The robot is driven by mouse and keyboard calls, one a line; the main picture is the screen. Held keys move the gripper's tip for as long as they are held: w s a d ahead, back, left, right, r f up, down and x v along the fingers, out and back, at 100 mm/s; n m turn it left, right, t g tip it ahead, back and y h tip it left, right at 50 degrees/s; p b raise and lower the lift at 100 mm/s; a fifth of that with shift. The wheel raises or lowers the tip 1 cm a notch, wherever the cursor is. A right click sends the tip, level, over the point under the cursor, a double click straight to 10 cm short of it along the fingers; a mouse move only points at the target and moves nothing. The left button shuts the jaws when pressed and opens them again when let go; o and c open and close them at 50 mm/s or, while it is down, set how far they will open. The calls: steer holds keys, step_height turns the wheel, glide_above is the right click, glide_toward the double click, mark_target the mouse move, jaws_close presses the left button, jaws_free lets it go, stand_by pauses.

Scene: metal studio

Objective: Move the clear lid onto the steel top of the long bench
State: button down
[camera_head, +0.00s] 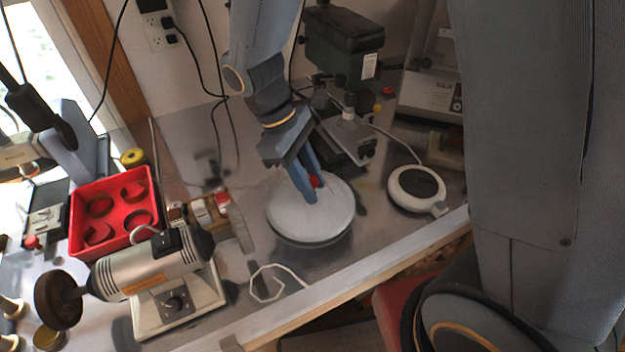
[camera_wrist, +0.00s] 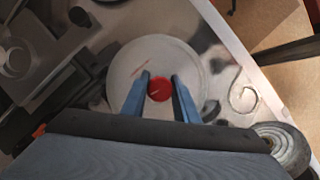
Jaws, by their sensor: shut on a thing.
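The clear lid (camera_head: 312,220) is a round, pale, see-through disc with a red knob at its centre. It is over the steel top (camera_head: 375,235) of the long bench, near the front edge. I cannot tell whether its rim touches the steel. My gripper (camera_head: 312,186) comes down from above and is shut on the lid's knob. In the wrist view the two blue fingers (camera_wrist: 160,84) stand either side of the red knob, with the lid (camera_wrist: 125,72) spread out around them. The fingers hide part of the lid.
A bench grinder (camera_head: 155,268) and a red tray (camera_head: 112,208) stand to the left. A round white device (camera_head: 416,188) sits close to the right. A green drill press (camera_head: 345,45) stands behind. A white cord (camera_head: 275,278) lies in front, near the bench edge.

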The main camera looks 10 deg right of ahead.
steer(key=c, duration=1.4)
jaws_free()
steer(key=shift+f, duration=0.1)
steer(key=b+v, duration=0.3)
steer(key=v, duration=0.9)
steer(key=shift+s, duration=0.1)
steer(key=shift+d, duration=0.1)
